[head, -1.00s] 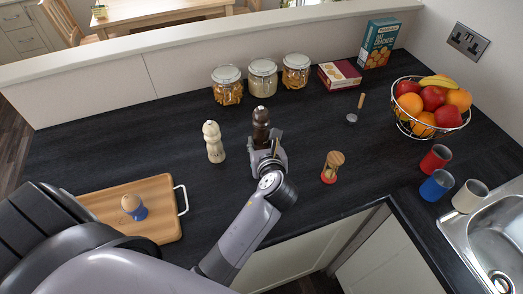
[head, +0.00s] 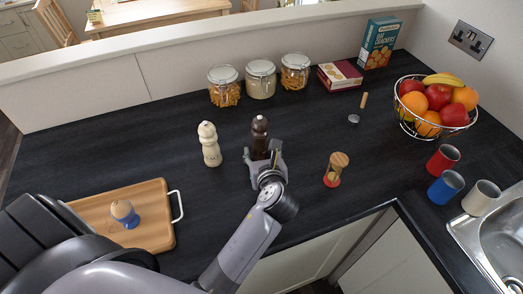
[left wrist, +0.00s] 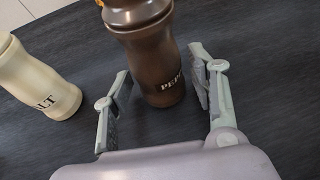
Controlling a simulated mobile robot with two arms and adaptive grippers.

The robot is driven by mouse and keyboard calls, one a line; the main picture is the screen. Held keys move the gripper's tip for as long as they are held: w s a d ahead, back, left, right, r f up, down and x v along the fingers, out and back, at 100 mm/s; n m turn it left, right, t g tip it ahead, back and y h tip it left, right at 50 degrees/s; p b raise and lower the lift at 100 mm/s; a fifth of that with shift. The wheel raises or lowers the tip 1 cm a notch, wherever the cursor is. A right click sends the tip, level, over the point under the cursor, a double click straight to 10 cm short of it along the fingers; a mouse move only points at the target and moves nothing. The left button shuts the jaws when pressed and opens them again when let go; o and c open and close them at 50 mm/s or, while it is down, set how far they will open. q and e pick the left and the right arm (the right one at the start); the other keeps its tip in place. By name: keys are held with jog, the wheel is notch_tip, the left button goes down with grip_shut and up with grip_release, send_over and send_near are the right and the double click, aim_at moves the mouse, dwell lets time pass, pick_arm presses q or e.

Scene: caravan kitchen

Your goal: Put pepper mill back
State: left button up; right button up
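The dark brown pepper mill (head: 259,139) stands upright on the black counter, just right of the cream salt mill (head: 210,146). My left gripper (head: 250,160) is low at the pepper mill, its fingers spread on either side. In the left wrist view the pepper mill (left wrist: 150,55), with part of its lettering showing, stands between the open fingers (left wrist: 160,95), with gaps at both sides. The salt mill (left wrist: 35,80) is left of the left finger there. My right gripper is not in view.
Glass jars (head: 260,78) stand along the back. An egg cup (head: 125,214) sits on a wooden board (head: 155,200) at the left.

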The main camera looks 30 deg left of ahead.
pick_arm(q)
jog(key=shift+o, duration=0.3)
jog(key=shift+r, duration=0.1)
jog(key=shift+r, duration=0.15)
jog(key=p+v, duration=0.7)
jog(key=v, duration=0.4)
jog(key=shift+r+p, duration=0.15)
jog(key=shift+p, duration=0.2)
jog(key=shift+s+d, duration=0.35)
jog(key=shift+s, duration=0.1)
